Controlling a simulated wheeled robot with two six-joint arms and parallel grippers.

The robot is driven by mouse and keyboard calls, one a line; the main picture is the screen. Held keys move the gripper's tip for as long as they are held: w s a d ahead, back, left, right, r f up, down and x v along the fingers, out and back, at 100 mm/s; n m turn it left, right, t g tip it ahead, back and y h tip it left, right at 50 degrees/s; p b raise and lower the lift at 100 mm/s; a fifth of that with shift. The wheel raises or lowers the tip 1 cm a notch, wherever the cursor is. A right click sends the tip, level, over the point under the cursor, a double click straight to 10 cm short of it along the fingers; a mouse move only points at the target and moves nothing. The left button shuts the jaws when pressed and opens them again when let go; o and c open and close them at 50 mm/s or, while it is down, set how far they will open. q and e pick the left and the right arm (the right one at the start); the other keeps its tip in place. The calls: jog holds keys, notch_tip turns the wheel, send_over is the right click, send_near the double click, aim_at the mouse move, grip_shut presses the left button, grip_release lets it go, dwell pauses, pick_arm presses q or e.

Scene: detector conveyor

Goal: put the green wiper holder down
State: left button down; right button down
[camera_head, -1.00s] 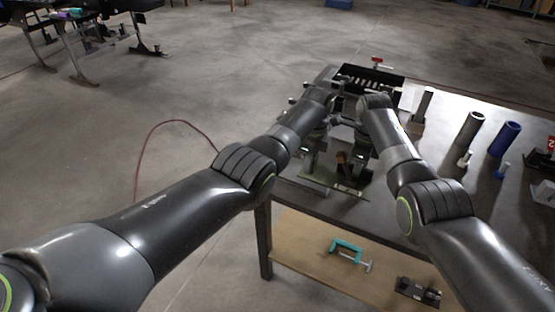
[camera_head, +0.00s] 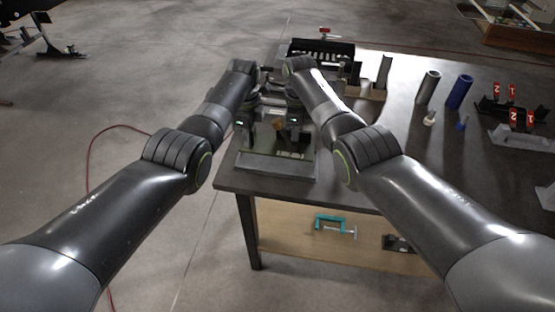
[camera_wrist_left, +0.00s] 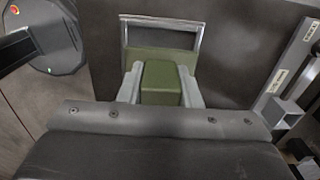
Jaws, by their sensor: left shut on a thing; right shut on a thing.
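The green wiper holder (camera_head: 272,163) is a flat frame with a greenish panel and a pale front bar, at the near left corner of the table. In the left wrist view its green block (camera_wrist_left: 160,82) sits between my left fingers, with a grey frame beyond it. My left gripper (camera_head: 247,143) is shut on the holder's left side. My right gripper (camera_head: 293,141) is shut on its right side. Both arms partly hide the holder. I cannot tell whether it touches the tabletop.
The dark table (camera_head: 385,140) has free room right of my right arm. A black slotted tray (camera_head: 320,50) stands at the back. A grey cylinder (camera_head: 428,87), a blue cylinder (camera_head: 459,92) and red-tagged stands (camera_head: 505,100) are further right. A teal clamp (camera_head: 334,223) lies on the lower shelf.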

aim_at(251, 157)
pick_arm(q)
jog(key=shift+a+f, duration=0.15)
jog(key=shift+f, duration=0.05)
pick_arm(e)
jog(key=shift+f, duration=0.15)
